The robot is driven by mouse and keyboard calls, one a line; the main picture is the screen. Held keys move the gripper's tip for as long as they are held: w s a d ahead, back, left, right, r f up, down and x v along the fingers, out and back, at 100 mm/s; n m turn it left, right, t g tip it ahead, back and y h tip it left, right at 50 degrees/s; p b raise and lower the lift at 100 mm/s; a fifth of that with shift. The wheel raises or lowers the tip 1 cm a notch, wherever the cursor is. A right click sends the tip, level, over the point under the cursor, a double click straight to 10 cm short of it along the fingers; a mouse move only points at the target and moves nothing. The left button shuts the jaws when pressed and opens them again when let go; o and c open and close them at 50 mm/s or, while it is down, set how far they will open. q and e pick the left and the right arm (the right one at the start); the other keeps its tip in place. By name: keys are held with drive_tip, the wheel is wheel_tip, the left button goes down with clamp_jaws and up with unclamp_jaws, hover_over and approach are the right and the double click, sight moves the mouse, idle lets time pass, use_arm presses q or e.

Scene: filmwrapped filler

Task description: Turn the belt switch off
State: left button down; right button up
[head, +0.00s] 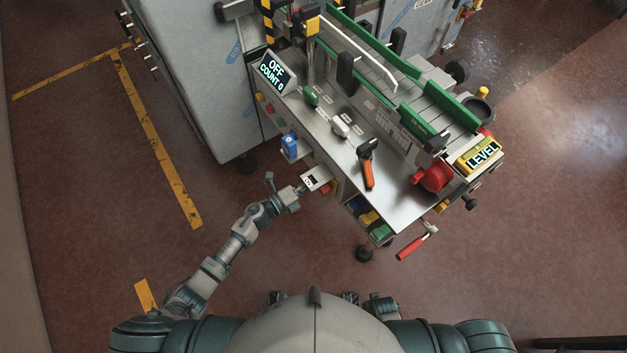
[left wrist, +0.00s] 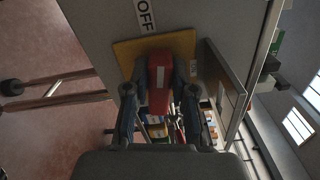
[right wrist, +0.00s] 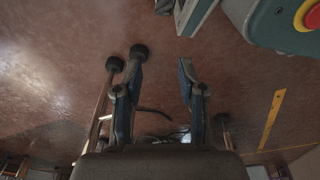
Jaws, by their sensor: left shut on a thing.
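The belt switch is a red handle (left wrist: 160,82) with a white stripe, on a yellow plate (left wrist: 128,50) in the left wrist view. A white OFF label (left wrist: 145,15) sits just above the plate, and the handle points roughly toward it. My left gripper (left wrist: 158,92) is shut on the red handle, a finger on each side. My right gripper (right wrist: 157,78) is open and empty above the floor.
The machine's display (head: 273,72) reads OFF, COUNT 0. Its metal top (head: 395,205) carries an orange-handled lever (head: 368,170) and a red knob (head: 435,177). A blue item (head: 289,146) stands close to my left gripper. A grey cabinet (head: 205,80) is behind left. Floor is clear at left.

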use_arm(q)
drive_tip(key=shift+w+a+f+n+p, duration=0.1)
drive_tip(key=shift+n+p, duration=0.15)
drive_tip(key=shift+n, duration=0.45)
drive_tip(key=shift+w+a+f+n+p, duration=0.1)
drive_tip(key=shift+n+p, duration=0.15)
drive_tip(key=shift+n, duration=0.45)
use_arm(e)
drive_tip(key=shift+s+d+f, duration=0.2)
drive_tip(key=shift+s+f, duration=0.85)
drive_tip(key=shift+f, duration=0.05)
use_arm(q)
drive_tip(key=c, duration=1)
unclamp_jaws()
drive_tip(key=shift+o, duration=0.2)
drive_tip(key=shift+d+f, duration=0.1)
drive_tip(key=shift+f, duration=0.05)
drive_tip(key=v, duration=1.2)
